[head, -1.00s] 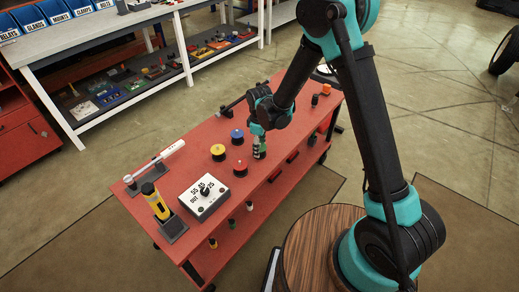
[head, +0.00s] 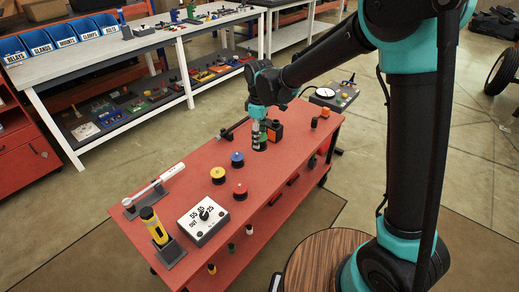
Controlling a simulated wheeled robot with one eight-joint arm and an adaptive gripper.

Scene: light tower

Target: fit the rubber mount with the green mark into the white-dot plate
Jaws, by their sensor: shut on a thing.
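My gripper (head: 259,143) points down at the middle of the red bench (head: 175,205), behind the red knob. It is shut on a small dark thing, too small and partly hidden for me to tell its mark. I cannot tell whether that thing touches the bench. I cannot make out the white-dot plate or the green mark. Small dark pieces with light tops (head: 249,229) and one with a yellow top (head: 211,268) are on the bench's lower shelf.
Yellow (head: 217,174), blue (head: 237,159) and red (head: 240,190) knobs stand left of my gripper. A white dial box (head: 203,218) and a yellow-black tool (head: 154,225) stand at the near left. An orange-black block (head: 275,131) is close behind my gripper. Blue bins (head: 65,35) line the rear bench.

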